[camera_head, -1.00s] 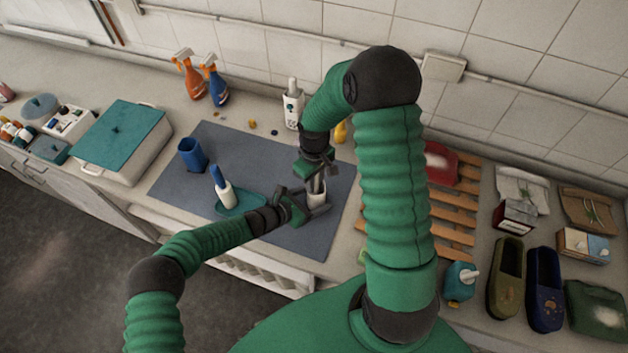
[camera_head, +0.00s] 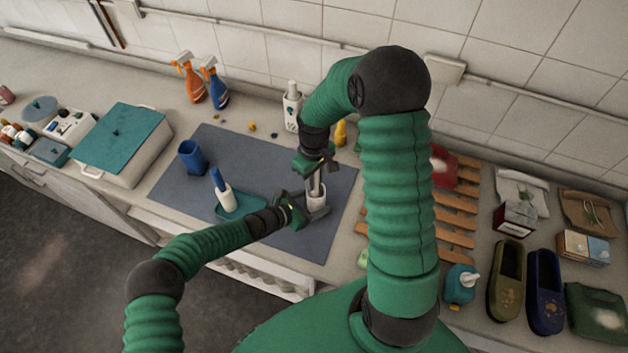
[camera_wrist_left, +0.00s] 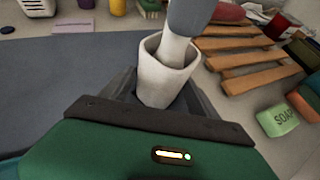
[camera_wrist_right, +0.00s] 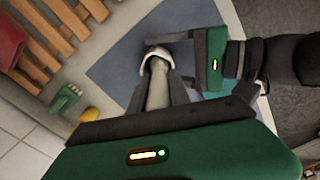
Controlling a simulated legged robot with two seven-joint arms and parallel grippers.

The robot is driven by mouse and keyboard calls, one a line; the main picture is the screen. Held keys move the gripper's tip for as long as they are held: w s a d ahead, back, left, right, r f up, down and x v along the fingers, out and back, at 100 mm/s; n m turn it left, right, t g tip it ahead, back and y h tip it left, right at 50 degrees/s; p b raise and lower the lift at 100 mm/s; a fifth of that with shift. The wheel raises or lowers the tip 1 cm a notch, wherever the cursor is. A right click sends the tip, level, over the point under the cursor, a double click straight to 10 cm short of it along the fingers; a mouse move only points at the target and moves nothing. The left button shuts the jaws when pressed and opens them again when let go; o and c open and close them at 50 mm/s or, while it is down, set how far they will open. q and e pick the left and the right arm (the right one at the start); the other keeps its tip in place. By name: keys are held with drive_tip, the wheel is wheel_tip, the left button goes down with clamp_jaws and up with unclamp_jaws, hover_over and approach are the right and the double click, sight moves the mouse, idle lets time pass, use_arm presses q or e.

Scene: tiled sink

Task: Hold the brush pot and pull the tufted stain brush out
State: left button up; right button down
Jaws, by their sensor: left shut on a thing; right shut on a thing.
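The white brush pot (camera_head: 316,198) stands upright near the right end of the grey mat. My left gripper (camera_head: 308,210) is shut around it from the side; the left wrist view shows the pot (camera_wrist_left: 160,80) between my fingers. The stain brush (camera_head: 315,181) rises from the pot's mouth. Its grey handle (camera_wrist_left: 190,14) and pale neck show in the left wrist view, with the lower end hidden inside the pot. My right gripper (camera_head: 316,168) is shut on the handle above the pot. The right wrist view shows the handle (camera_wrist_right: 158,90) leading to the pot's rim (camera_wrist_right: 157,52).
The grey mat (camera_head: 275,165) also bears a blue cup (camera_head: 192,157) and a blue-handled brush in a white holder (camera_head: 226,196) on a teal tray. A white bottle (camera_head: 292,108) and yellow bottle (camera_head: 341,133) stand behind. A wooden rack (camera_head: 455,225) lies to the right.

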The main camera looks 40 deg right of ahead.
wheel_tip(320, 180, up, 5)
drive_tip(key=shift+f, duration=0.1)
idle(0.8)
idle(0.4)
use_arm(q)
drive_tip(key=o, duration=1.4)
